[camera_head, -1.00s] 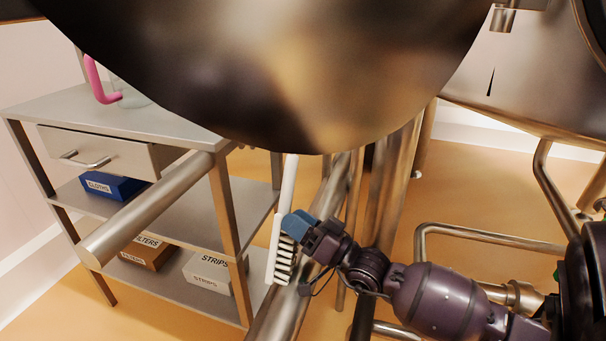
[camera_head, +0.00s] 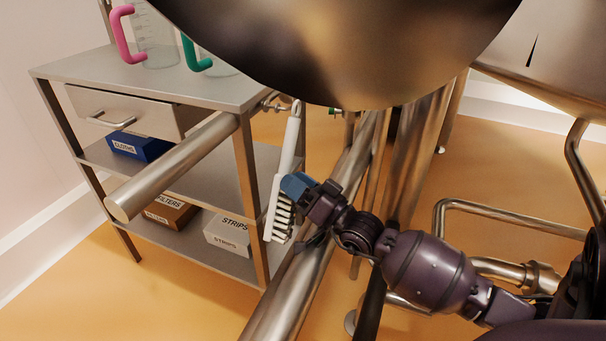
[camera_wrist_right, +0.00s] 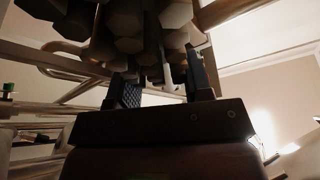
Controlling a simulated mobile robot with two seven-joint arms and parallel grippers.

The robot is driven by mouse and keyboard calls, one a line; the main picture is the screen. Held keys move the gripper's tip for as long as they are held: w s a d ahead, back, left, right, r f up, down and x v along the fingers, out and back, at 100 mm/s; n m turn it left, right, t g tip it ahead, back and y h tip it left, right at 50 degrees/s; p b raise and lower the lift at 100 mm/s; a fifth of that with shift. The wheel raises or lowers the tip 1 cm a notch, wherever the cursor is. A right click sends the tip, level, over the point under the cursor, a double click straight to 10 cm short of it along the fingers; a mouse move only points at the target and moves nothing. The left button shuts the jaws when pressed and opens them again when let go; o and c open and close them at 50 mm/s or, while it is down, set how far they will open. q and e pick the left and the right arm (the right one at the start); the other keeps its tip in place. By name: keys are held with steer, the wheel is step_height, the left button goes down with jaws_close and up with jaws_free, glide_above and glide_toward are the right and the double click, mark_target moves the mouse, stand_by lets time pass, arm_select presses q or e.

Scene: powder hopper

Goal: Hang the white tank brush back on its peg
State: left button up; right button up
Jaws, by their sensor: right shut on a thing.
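The white tank brush (camera_head: 290,146) is held nearly upright, leaning a little right at the top, with its bristle head down and bristles facing right. Its looped top end is just below the hopper's rim, close to a small metal peg-like fitting (camera_head: 270,104) at the cart's corner. I cannot tell whether they touch. My right gripper (camera_head: 292,186) is shut on the brush near the top of its head. In the right wrist view, pale bristle tufts (camera_wrist_right: 130,44) loom large above and between the fingers (camera_wrist_right: 162,88). My left gripper is not in view.
The steel hopper (camera_head: 340,50) overhangs the brush top. A steel cart (camera_head: 150,82) stands left, with pink- and green-handled jugs (camera_head: 155,40) on top and labelled boxes below. A thick horizontal pipe (camera_head: 175,165) sticks out in front. Pipes stand behind my gripper.

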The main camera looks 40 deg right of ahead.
steer(key=shift+w+a, duration=0.2)
steer(key=shift+w, duration=0.3)
steer(key=shift+w+a, duration=0.15)
steer(key=shift+w, duration=0.35)
steer(key=shift+w+a+f, duration=0.15)
steer(key=shift+w+f, duration=0.1)
steer(key=shift+f, duration=0.1)
arm_select(q)
steer(key=shift+b, duration=0.35)
arm_select(e)
steer(key=shift+w+a+f, duration=0.1)
steer(key=shift+w+f, duration=0.05)
steer(key=shift+w, duration=0.1)
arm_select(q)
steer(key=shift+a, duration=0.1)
arm_select(e)
steer(key=o, duration=1.1)
steer(key=shift+c, duration=0.2)
arm_select(q)
steer(key=shift+p, duration=0.6)
arm_select(e)
steer(key=v, duration=1)
steer(key=shift+s+f, duration=0.15)
steer(key=shift+s, duration=0.2)
